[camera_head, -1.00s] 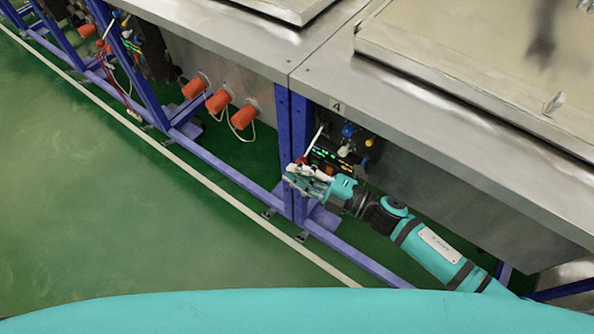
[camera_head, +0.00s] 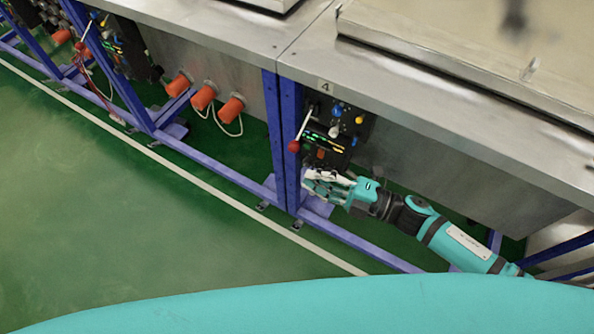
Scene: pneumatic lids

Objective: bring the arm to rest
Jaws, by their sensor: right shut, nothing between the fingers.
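My right arm (camera_head: 455,245) reaches in from the lower right, in front of the metal tank. Its gripper (camera_head: 308,183) is shut and empty, just below the control panel (camera_head: 338,140) marked 4 and in front of the blue frame post. A lever with a red knob (camera_head: 293,146) stands out from the panel, apart from the gripper and above it. The panel also has a blue knob (camera_head: 336,111), a yellow one and lit green and yellow displays. My left gripper is not in view.
Blue frame legs (camera_head: 285,140) and a low blue rail stand beside my gripper. A steel tank with a lid (camera_head: 450,50) overhangs the arm. Orange plugs (camera_head: 204,96) with white cables are on the neighbouring tank. Green floor with a white line is clear at left.

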